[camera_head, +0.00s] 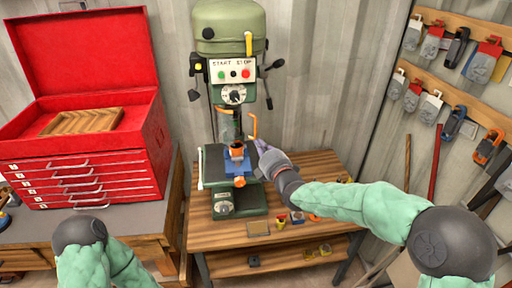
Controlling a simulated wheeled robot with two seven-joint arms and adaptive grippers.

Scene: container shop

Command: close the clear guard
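A green drill press (229,18) stands on the wooden bench. Below its dial, the clear guard (230,125) is hard to make out by the chuck. Orange parts show there, including an upright orange handle (254,124) to the right of the chuck. I cannot tell how far the guard is swung. My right gripper (260,145) is just below this handle, close to it; I cannot tell whether they touch. Its fingers are small and seen from behind, so their opening is unclear. My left arm enters at the lower left; its gripper is out of view.
A blue and orange vise (238,168) sits on the press table beneath the chuck. Small coloured items (289,218) lie on the wooden bench (222,237). A red toolbox (150,132) stands open at left. Tools hang on the right wall.

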